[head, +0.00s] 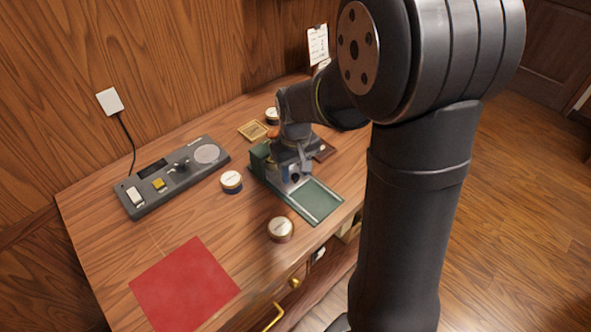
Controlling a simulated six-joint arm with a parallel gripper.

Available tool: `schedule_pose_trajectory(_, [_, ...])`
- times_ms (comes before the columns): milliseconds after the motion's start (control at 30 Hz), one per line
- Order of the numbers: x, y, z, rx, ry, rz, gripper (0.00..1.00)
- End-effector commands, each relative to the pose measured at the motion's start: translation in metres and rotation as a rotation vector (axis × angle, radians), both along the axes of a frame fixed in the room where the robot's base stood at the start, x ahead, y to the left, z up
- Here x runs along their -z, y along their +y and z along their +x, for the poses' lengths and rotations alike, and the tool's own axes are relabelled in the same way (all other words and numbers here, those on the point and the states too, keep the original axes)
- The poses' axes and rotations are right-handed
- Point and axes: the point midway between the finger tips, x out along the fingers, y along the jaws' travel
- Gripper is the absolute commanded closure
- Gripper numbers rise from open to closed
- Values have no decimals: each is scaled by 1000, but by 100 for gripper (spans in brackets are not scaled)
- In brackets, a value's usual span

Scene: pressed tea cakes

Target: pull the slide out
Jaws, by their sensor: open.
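A green press with a long flat bed (318,200) stands on the wooden desk near the middle of the head view. The bed has a pale rim and reaches toward the desk's front edge. I cannot clearly tell which part of it is the slide. My gripper (297,178) is over the press, close to the inner end of the bed, pointing down. It is open. Its fingertips are small in the picture, and whether they touch the press cannot be told. My wrist hides much of the back of the press.
Round tins stand left of the press (231,181), in front of it (280,229) and behind it (271,115). A grey control panel (172,177) lies at left, a red cloth (185,286) at front left. A small wooden frame (252,131) lies behind. Desk between panel and cloth is clear.

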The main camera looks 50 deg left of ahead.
Motion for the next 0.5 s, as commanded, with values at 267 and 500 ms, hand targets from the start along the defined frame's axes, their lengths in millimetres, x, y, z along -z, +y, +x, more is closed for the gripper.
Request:
schedule_pose_trajectory(267, [0, 0, 0, 0, 0, 0, 95])
schedule_pose_trajectory(500, [-1, -3, 0, 1, 0, 0, 100])
